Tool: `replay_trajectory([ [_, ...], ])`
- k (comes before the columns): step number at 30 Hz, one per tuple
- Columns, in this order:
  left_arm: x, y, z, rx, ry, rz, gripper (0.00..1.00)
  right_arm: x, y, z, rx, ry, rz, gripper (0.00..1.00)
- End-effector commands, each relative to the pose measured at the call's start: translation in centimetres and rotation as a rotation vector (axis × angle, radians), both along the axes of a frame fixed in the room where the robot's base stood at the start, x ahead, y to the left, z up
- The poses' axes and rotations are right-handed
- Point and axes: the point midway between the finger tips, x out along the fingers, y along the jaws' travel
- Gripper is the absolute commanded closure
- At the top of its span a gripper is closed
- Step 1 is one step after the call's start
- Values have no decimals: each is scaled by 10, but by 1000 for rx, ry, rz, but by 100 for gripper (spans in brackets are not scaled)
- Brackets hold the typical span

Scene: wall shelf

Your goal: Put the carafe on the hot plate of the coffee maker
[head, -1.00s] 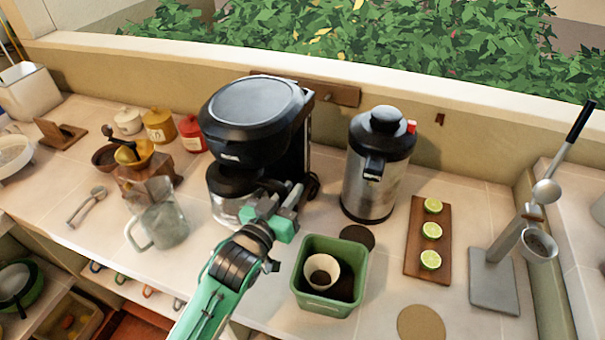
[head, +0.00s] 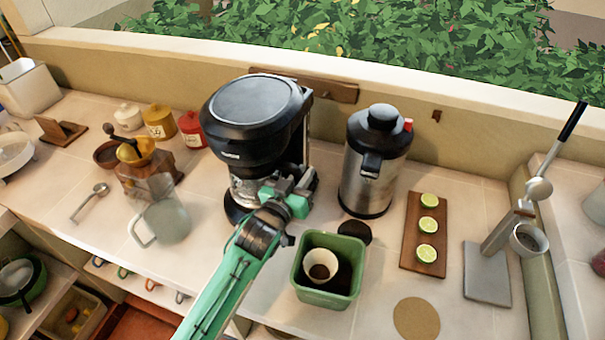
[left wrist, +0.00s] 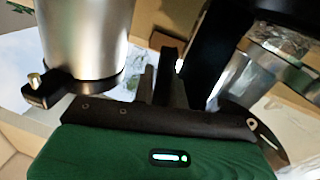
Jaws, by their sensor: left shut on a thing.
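The black coffee maker (head: 255,120) stands on the counter near the wall. The glass carafe (head: 243,190) is under its brew head, which hides the carafe's top. The dark rim of the hot plate (head: 236,211) shows below and in front of the carafe. I cannot tell whether the carafe touches the plate. My left gripper (head: 288,192) is at the carafe's right side, shut on it, apparently at the handle. In the left wrist view, a dark upright piece (left wrist: 168,75) like the handle stands beyond the gripper, with shiny glass (left wrist: 240,80) to the right. My right gripper is not in view.
A steel airpot (head: 375,165) stands close to the right of my left gripper. A green bin (head: 328,295) with a cup inside is in front. A glass pitcher (head: 168,222) and a wooden grinder (head: 150,175) stand left. A board with limes (head: 411,262) lies right.

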Motion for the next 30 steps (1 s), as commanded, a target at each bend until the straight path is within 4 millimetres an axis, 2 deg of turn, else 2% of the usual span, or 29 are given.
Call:
replay_trajectory([
  [2, 0, 0, -2, 0, -2, 0, 100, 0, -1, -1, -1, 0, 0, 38],
  [3, 0, 0, -2, 0, 0, 0, 80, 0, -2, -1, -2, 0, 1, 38],
  [6, 0, 0, -2, 0, 0, 0, 64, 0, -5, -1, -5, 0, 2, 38],
  [17, -2, 2, -1, 1, 1, 0, 64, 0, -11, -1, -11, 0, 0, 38],
  [23, -26, 16, -3, 1, 1, 0, 64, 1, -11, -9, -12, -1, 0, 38],
  [30, -69, 43, -4, 1, 2, 1, 64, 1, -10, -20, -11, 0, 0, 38],
])
